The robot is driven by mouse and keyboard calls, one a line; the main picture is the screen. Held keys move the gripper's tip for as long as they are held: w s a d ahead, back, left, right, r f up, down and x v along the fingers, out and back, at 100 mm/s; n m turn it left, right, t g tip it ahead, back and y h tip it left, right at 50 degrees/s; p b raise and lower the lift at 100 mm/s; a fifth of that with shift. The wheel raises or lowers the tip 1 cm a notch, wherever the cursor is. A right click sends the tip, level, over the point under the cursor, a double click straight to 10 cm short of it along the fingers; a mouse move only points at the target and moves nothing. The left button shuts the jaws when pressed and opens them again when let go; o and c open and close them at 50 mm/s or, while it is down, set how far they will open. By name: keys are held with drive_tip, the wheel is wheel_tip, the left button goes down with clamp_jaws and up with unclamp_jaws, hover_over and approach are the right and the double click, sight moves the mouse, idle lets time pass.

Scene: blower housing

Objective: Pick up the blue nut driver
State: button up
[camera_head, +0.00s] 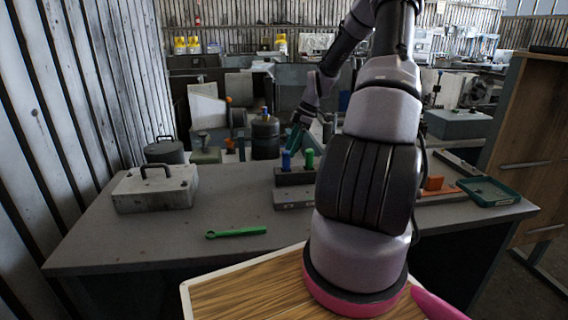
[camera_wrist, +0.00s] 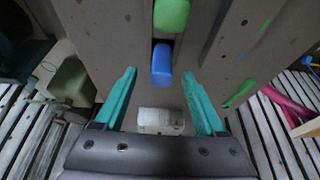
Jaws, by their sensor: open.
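The blue nut driver (camera_head: 286,160) stands upright in a dark holder (camera_head: 290,178) on the table, with a green-handled driver (camera_head: 309,158) to its right. In the wrist view I look down on the blue handle (camera_wrist: 162,62), with the green handle (camera_wrist: 172,14) just beyond it. My gripper (camera_head: 298,136) has teal fingers and is above and close to the blue driver. In the wrist view my gripper (camera_wrist: 159,72) is open and empty. The blue handle appears between the two fingertips; I cannot tell the height gap. The driver's shaft is hidden.
A green wrench (camera_head: 236,232) lies on the table front. A grey metal box (camera_head: 155,188) stands at the left, a black canister (camera_head: 265,138) behind the holder. A green tray (camera_head: 488,191) and orange part (camera_head: 434,184) lie at the right. The front-left table is mostly clear.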

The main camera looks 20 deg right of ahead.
sight(282, 168)
drive_tip(key=shift+x, duration=2.7)
drive_tip(key=shift+s, duration=0.1)
clamp_jaws()
